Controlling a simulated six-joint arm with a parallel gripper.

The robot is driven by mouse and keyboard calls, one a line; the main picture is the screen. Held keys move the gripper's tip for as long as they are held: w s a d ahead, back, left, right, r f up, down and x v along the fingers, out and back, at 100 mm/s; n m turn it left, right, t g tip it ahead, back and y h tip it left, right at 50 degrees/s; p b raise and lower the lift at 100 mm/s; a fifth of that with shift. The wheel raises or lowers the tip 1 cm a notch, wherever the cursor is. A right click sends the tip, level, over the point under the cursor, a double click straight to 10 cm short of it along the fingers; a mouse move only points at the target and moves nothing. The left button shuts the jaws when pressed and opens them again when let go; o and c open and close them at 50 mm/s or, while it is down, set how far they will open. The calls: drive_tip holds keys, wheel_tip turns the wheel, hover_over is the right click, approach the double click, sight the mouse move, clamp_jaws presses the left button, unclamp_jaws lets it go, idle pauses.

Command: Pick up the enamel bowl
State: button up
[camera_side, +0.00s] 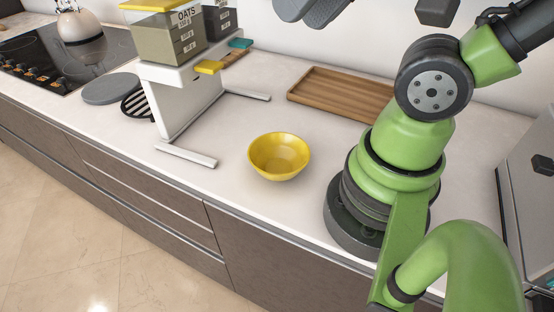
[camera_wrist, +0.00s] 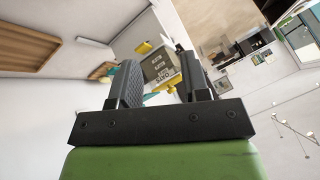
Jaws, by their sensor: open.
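The enamel bowl (camera_side: 279,157) is yellow, round and empty. It stands upright on the white counter, left of my arm's base, in the side view. The bowl does not show in the wrist view. My gripper (camera_wrist: 157,66) shows in the wrist view with its two dark fingers apart and nothing held between them. It points toward the shelf with the oats box, well away from the bowl. In the side view only dark parts at the top edge show, cut off by the frame, and I cannot tell which are fingers.
A white raised shelf (camera_side: 186,98) holds the oats box (camera_side: 172,42); its feet reach toward the bowl. A wooden tray (camera_side: 340,93) lies behind the bowl. A black cooktop (camera_side: 45,68) with a kettle (camera_side: 79,25) is at far left. The counter around the bowl is clear.

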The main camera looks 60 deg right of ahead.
drive_tip(key=shift+c, duration=0.4)
drive_tip(key=m+g+h, duration=0.4)
drive_tip(key=m+h, duration=0.4)
drive_tip(key=m, duration=2.6)
approach(263, 170)
drive_tip(key=w+d+f, duration=0.1)
drive_tip(key=f, duration=0.1)
drive_tip(key=shift+m, duration=0.3)
drive_tip(key=shift+x, duration=4.75)
drive_tip(key=shift+s+d+r, duration=0.1)
drive_tip(key=shift+d, duration=0.05)
